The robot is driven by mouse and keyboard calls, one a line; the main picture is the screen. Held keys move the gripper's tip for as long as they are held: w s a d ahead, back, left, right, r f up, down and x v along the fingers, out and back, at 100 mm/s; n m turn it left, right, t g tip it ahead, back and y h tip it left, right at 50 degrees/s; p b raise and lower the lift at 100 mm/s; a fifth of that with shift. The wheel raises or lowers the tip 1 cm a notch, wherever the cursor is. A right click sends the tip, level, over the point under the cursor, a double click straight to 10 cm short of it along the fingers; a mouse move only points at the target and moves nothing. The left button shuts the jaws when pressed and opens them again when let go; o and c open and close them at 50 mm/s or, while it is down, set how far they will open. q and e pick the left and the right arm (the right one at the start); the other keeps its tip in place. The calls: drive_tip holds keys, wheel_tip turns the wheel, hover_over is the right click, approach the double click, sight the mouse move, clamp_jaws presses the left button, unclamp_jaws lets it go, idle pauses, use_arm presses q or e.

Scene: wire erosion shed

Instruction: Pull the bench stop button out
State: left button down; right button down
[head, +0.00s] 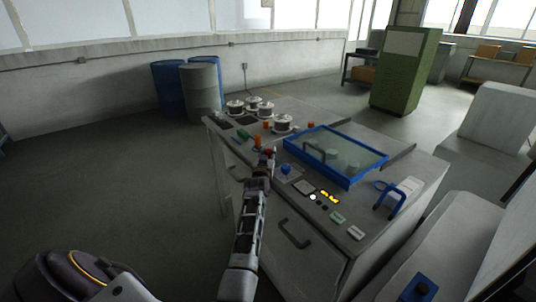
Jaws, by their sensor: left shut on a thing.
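The bench (340,240) is a pale grey cabinet with controls on its top and front edge. A small red button head, which looks like the stop button (269,152), shows at the bench's front left edge. My left gripper (265,157) reaches up to it from below and is shut on it. The fingers cover most of the button, so I cannot tell whether it is pressed in or out. My right gripper is not in view.
A blue-framed clear lid (335,157) lies right of my gripper. Several wire spools (283,123) stand behind. Drums (201,88) stand at the wall; the left floor is clear.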

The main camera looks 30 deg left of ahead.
sight(268, 152)
use_arm(q)
drive_tip(key=shift+r, duration=0.4)
drive_tip(key=c, duration=1.1)
unclamp_jaws()
drive_tip(key=shift+o, duration=0.5)
drive_tip(key=shift+f, duration=0.15)
drive_tip(key=shift+r, duration=5.1)
drive_tip(key=shift+f, duration=0.1)
